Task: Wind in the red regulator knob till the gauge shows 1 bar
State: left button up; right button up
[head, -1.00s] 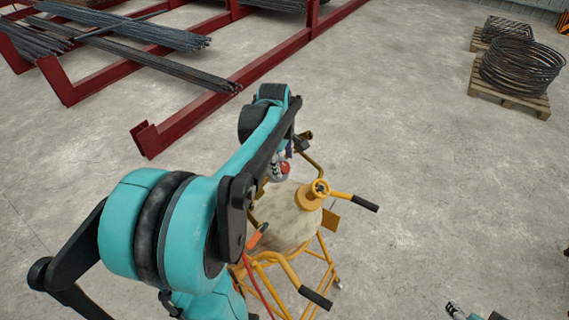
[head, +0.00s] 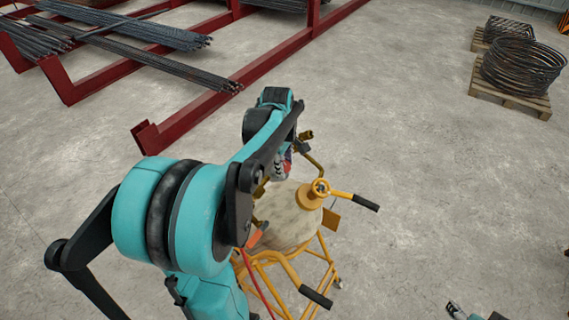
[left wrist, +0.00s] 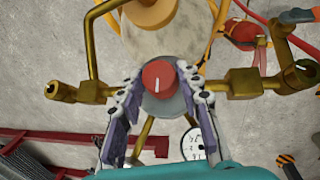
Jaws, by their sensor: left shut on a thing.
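The red regulator knob (left wrist: 158,78) shows in the left wrist view, with a white mark on its face pointing nearly straight down. My left gripper (head: 284,163) is at the knob, one finger on each side, shut on it. In the head view the gripper and arm cover most of the knob. The white gauge (left wrist: 196,146) is partly cut off by my gripper body in the left wrist view; some dial figures show, but I cannot read a needle.
Brass fittings (left wrist: 245,83) stick out on both sides of the knob. A red hose (head: 258,281) hangs near my left arm.

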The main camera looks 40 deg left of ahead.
pick_arm(q)
jog(key=shift+w, duration=0.1)
jog(key=m+g, duration=0.1)
jog(key=m+g+b, duration=0.1)
jog(key=g, duration=0.1)
jog(key=shift+w+a+m, duration=0.1)
jog(key=shift+w+m, duration=0.1)
jog(key=shift+m, duration=0.1)
jog(key=shift+w+m+g+b, duration=0.15)
jog(key=shift+m+g+b, duration=0.4)
jog(key=shift+m+g, duration=0.5)
jog(key=o, duration=1.2)
jog(key=shift+c, duration=0.2)
jog(key=v, duration=1.2)
jog(key=shift+w, duration=0.2)
